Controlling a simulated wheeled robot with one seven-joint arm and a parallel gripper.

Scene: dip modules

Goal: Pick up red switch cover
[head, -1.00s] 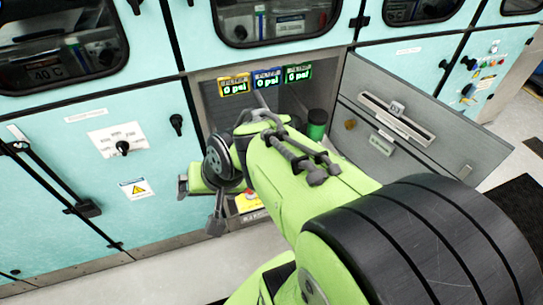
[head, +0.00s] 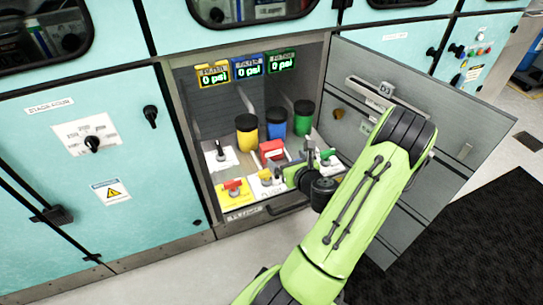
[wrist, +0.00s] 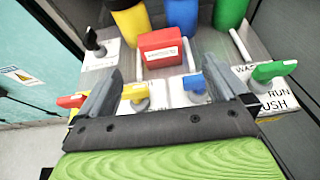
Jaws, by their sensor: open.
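The red switch cover (head: 271,149) is a small red box in the open cabinet bay, in front of the filter canisters. In the wrist view the red switch cover (wrist: 162,47) is upright with a white label on its front face. My gripper (wrist: 162,80) is open and empty, its two dark fingers spread to the left and right below the cover in the picture. The cover lies beyond the fingertips, roughly centred between them, and I see no contact. In the head view my gripper (head: 294,168) is at the cover's right and partly hides the panel there.
Yellow (head: 247,132), blue (head: 276,123) and green (head: 303,117) canisters stand behind the cover. A red-handled valve (head: 235,187) and a green-handled valve (wrist: 273,71) flank the gripper. The open cabinet door (head: 440,150) is at the right.

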